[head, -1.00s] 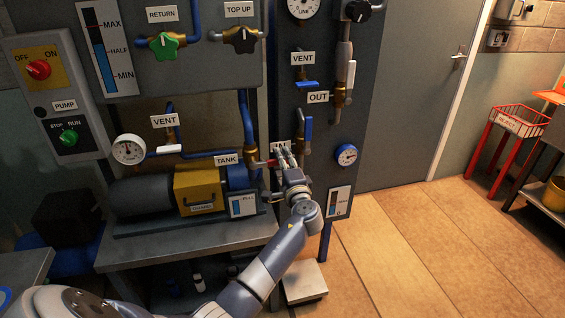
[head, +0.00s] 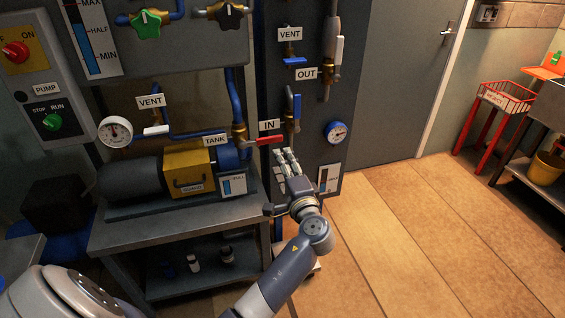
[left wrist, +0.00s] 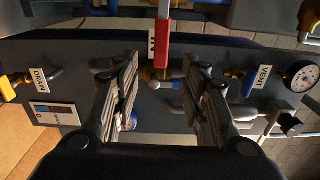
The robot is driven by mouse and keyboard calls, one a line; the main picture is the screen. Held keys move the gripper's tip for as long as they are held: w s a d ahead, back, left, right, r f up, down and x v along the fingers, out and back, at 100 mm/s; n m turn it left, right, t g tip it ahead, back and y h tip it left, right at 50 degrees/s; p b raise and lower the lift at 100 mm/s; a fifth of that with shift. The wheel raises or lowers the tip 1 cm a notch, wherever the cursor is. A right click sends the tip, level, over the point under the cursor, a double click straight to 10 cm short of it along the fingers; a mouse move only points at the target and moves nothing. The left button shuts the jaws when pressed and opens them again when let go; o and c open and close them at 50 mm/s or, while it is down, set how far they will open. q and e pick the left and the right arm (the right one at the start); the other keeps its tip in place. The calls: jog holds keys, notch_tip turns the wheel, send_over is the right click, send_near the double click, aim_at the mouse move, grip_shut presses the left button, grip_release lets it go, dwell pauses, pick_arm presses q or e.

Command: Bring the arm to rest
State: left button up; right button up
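My left arm comes in from the bottom left of the head view. My left gripper (head: 288,157) is in front of the dark panel, just below and right of a red lever (head: 268,141) under the IN label (head: 269,125). In the left wrist view its two ribbed fingers (left wrist: 165,85) stand well apart with nothing held between them. The red lever (left wrist: 163,45) shows beyond the fingertips there, apparently clear of both. My right gripper is in neither view.
A bench (head: 115,236) with a pump and yellow-cased motor (head: 188,170) stands left of the gripper. Blue pipes and a gauge (head: 337,132) are close by. The tiled floor (head: 400,235) to the right is open, up to a red REJECT basket stand (head: 503,98).

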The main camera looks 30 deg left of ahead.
pick_arm(q)
jog(key=shift+f, duration=0.1)
jog(key=s+d+f+m+g+h, duration=0.1)
jog(key=d+f+h, duration=0.15)
jog(key=f, duration=0.85)
jog(key=s+d+f+m+h, duration=0.15)
jog(key=f+h, duration=0.25)
jog(key=f, duration=0.8)
jog(key=s+d+f+g+h, duration=0.15)
jog(key=s+f, duration=0.25)
jog(key=f, duration=0.4)
jog(key=s+d+f+g+h, duration=0.1)
jog(key=s+d+f+g, duration=0.1)
jog(key=s+f, duration=0.45)
jog(key=s+d+f+n+g+h, duration=0.2)
jog(key=s+f, duration=0.6)
jog(key=s, duration=0.1)
jog(key=s+d+f+n+g+h, duration=0.1)
jog(key=s+d+f+n+g, duration=0.1)
jog(key=s+f, duration=0.7)
jog(key=s+f+n+g+h, duration=0.1)
jog(key=s+f+n, duration=0.1)
jog(key=s, duration=0.8)
jog(key=s+f+n+g, duration=0.1)
jog(key=s+f+n, duration=0.1)
jog(key=s, duration=0.8)
jog(key=shift+s+f+h, duration=0.15)
jog(key=shift+f+h, duration=0.25)
jog(key=shift+f, duration=0.35)
